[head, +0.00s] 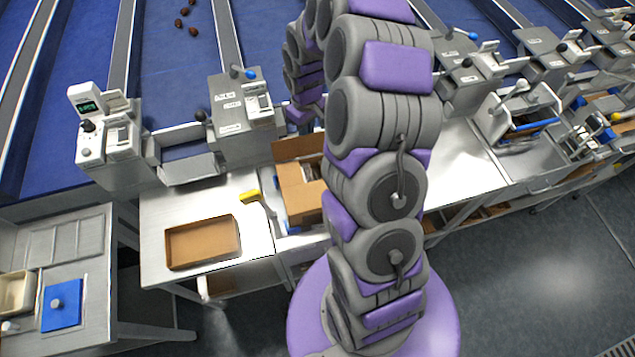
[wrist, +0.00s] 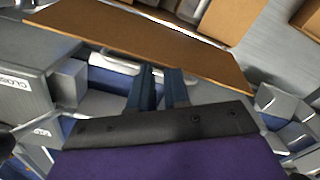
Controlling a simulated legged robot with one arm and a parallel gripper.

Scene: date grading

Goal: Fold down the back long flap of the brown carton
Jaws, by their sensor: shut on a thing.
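The brown carton (head: 309,208) stands open beside the steel table in the head view, its right side hidden behind my arm. Its back long flap (head: 298,147) stands up at the back edge. In the wrist view the flap (wrist: 140,40) is a long brown board across the top. My gripper (wrist: 163,72) meets the flap's free edge near its middle and is shut on it. The fingertips are partly hidden at that edge. The gripper itself is hidden in the head view. Part of the carton (wrist: 228,18) shows beyond the flap.
A shallow brown tray (head: 168,249) and a yellow object (head: 250,196) lie on the steel table (head: 155,205) left of the carton. A grey machine (head: 240,112) stands just behind the carton. Blue belts with dates (head: 193,31) lie farther back.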

